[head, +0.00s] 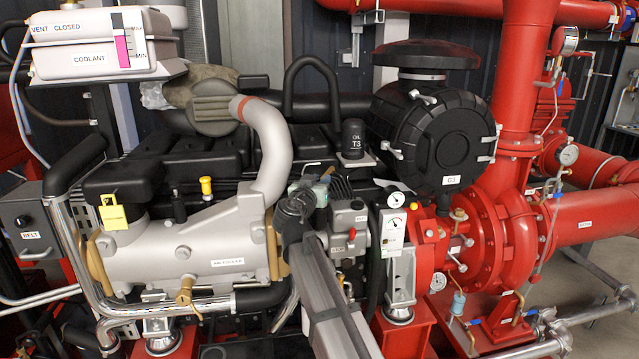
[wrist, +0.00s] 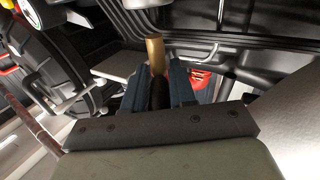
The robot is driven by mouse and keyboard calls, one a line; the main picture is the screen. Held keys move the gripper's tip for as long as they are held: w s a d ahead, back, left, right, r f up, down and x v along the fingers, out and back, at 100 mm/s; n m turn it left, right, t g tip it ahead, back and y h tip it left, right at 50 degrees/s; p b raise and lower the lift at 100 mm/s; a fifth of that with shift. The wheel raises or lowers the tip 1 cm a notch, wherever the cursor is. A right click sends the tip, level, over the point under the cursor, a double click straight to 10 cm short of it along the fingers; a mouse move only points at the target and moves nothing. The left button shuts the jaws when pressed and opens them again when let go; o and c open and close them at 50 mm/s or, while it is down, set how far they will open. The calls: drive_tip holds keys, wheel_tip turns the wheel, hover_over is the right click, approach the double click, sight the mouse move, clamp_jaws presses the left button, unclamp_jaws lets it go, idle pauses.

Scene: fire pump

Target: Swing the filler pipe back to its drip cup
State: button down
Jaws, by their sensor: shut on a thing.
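My gripper (head: 320,182) is at the middle of the engine in the head view, at the end of my grey arm. In the wrist view, its two blue-grey fingers (wrist: 158,88) are shut on a short brass-coloured rod (wrist: 154,50) that sticks up between them. A thin bent grey pipe (wrist: 208,54) is just right of the fingers, apart from them. It may be the thin bent pipe (head: 311,164) above my gripper in the head view. I cannot tell whether the rod belongs to the filler pipe. I cannot make out the drip cup.
A black oil can (head: 353,138) stands on a small shelf right of my gripper. The round black air filter (head: 435,135) is farther right. A thick grey hose (head: 268,140) rises close on the left. Gauges (head: 395,200) and a grey block (head: 350,220) crowd the right side.

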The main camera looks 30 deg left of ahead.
drive_tip(key=shift+w+d+f+n+g+y, duration=0.15)
drive_tip(key=shift+d+n+y, duration=0.15)
drive_tip(key=shift+d+y, duration=0.15)
drive_tip(key=shift+w+d+r+n+g+y, duration=0.15)
drive_tip(key=shift+d+n+y, duration=0.15)
drive_tip(key=shift+d+y, duration=0.15)
drive_tip(key=d+n+g+y, duration=0.1)
drive_tip(key=y, duration=0.1)
drive_tip(key=w+d+n+g+y, duration=0.1)
drive_tip(key=n+y, duration=0.1)
drive_tip(key=shift+w+d+f+g, duration=0.2)
drive_tip(key=shift+g, duration=0.1)
drive_tip(key=shift+r+y, duration=0.1)
drive_tip(key=shift+y, duration=0.2)
drive_tip(key=c, duration=0.9)
unclamp_jaws()
drive_tip(key=shift+s+d, duration=0.1)
drive_tip(key=v, duration=1.3)
drive_tip(key=shift+s+d, duration=0.15)
drive_tip(key=shift+s, duration=0.05)
